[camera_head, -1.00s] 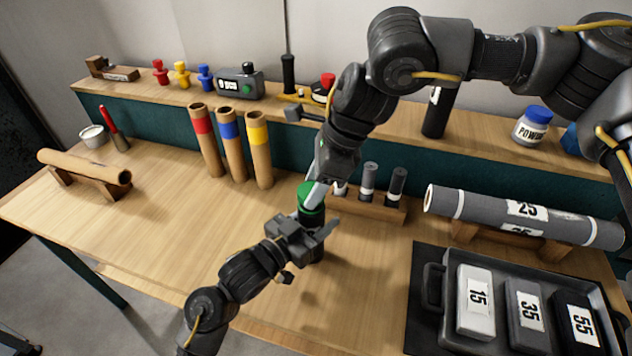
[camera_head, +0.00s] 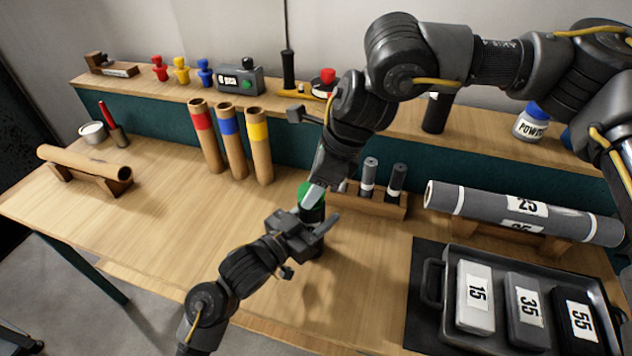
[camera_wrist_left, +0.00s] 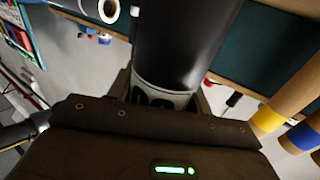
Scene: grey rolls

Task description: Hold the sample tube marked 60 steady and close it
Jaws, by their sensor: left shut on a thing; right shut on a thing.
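The dark sample tube (camera_head: 314,214) stands upright at the middle of the bench, mostly hidden by my grippers. In the left wrist view its black body (camera_wrist_left: 182,45) carries a white label band with a partly hidden number that I cannot read. My left gripper (camera_head: 312,236) is shut around the tube's body from the front left. A green cap (camera_head: 303,190) sits at the tube's top. My right gripper (camera_head: 313,196) reaches down from above and is shut on the green cap. Whether the cap is fully seated cannot be told.
A small rack (camera_head: 375,203) with grey tubes stands just behind. A long grey roll (camera_head: 480,205) marked 25 lies on a stand at right, above a tray (camera_head: 432,285) of numbered blocks. Three banded tubes (camera_head: 231,140) stand at back left. The front left bench is clear.

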